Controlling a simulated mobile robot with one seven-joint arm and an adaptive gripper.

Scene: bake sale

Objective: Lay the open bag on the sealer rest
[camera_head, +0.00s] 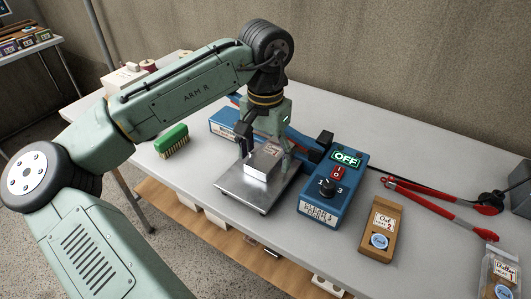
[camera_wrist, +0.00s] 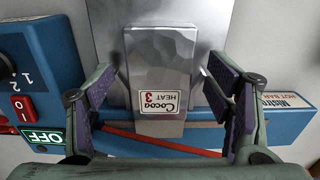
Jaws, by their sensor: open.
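A silver bag (camera_wrist: 160,68) labelled "Cocoa HEAT 3" lies on the metal sealer rest (camera_head: 230,189), its labelled end toward the sealer's blue bar. It also shows in the head view (camera_head: 262,165). My gripper (camera_wrist: 165,98) is open, with one finger on each side of the bag's labelled end; gaps show between fingers and bag. In the head view my gripper (camera_head: 266,155) points down over the bag. The blue sealer (camera_head: 325,210) has a sign reading OFF, a red switch and a dial. Whether the bag's mouth is open cannot be told.
A brown bag labelled "Oat 2" (camera_head: 381,231) and another bag (camera_head: 499,275) lie to the right. Red-handled tongs (camera_head: 440,196) lie behind them. A green brush (camera_head: 172,139) lies to the left. The white table (camera_head: 430,250) has free room at front right.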

